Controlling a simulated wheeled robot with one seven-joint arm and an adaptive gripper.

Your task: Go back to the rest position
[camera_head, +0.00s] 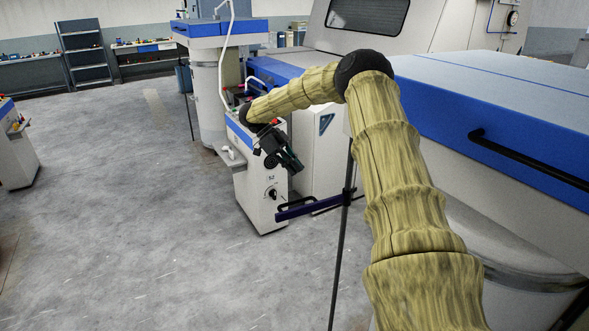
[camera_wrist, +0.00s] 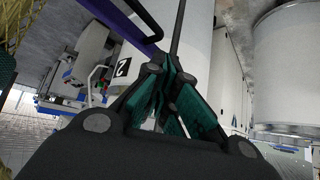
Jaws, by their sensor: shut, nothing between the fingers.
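My gripper (camera_head: 287,163) is in the middle of the head view, at the end of my arm. It hangs in front of the white control cabinet marked "S2" (camera_head: 262,205), and covers part of its upper face. In the wrist view the green-padded fingers of my gripper (camera_wrist: 163,68) come together at their tips. They are shut with nothing held. No object of the task shows apart from my own arm and gripper. I cannot tell how much room there is between my gripper and the cabinet.
A dark blue bar (camera_head: 312,205) on a thin black post (camera_head: 340,252) stands just below my gripper. The large machine with a blue side (camera_head: 452,120) and a black handle (camera_head: 525,160) fills the right. Open grey floor (camera_head: 110,200) lies to the left.

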